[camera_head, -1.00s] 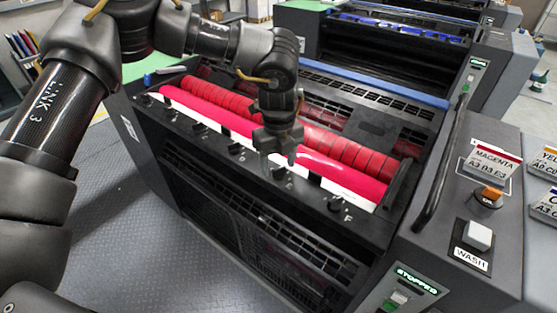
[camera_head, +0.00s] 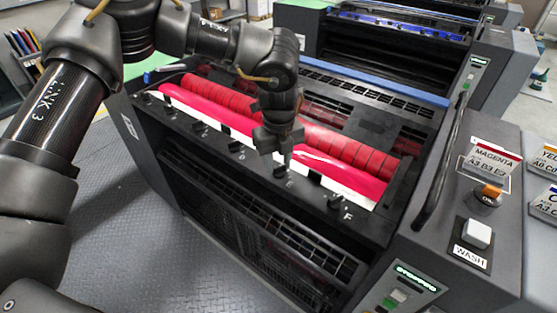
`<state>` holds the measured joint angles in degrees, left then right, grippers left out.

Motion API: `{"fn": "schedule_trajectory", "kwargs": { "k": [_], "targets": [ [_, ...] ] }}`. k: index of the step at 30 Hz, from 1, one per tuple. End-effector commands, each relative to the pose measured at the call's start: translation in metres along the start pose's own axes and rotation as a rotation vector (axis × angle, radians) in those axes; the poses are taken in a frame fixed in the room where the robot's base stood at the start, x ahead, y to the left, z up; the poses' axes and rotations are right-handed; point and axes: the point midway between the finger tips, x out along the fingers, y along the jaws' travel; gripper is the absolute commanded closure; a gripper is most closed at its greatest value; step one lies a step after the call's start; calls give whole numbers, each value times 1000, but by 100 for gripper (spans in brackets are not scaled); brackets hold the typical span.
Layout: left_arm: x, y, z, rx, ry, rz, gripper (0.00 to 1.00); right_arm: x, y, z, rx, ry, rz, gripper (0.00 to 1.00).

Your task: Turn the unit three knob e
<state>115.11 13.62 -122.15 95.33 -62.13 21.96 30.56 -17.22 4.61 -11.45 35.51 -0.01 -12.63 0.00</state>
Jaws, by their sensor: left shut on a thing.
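Knob E (camera_head: 279,172) is a small dark knob on the black front rail of the ink unit, above its white letter E. My left gripper (camera_head: 278,162) points down at it, shut on the knob, with the fingers largely hiding where they meet it. Knob F (camera_head: 335,201) is to the right and knob D (camera_head: 237,148) to the left, both free of the gripper. A sign reading MAGENTA, A3 B3 E3 (camera_head: 491,160), stands on the right-hand console. My right gripper is not in view.
Red and pink rollers (camera_head: 345,180) lie just behind the knob rail. A dark handrail (camera_head: 440,178) rises at the right. The console has an orange-topped knob (camera_head: 490,192) and a white WASH button (camera_head: 477,233). Open floor (camera_head: 140,225) lies at the front left.

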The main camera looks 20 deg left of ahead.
Motion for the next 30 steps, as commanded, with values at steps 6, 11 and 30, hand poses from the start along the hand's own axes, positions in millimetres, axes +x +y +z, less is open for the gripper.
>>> {"fn": "schedule_trajectory", "kwargs": {
  "k": [6, 11, 30],
  "targets": [
    [0, 0, 0, 135, 2, -1, 90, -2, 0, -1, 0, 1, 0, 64],
    [0, -1, 0, 277, 1, -2, 90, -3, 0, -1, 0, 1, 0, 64],
    [-1, -2, 0, 751, -1, -1, 90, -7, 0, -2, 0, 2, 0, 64]
  ]
}}
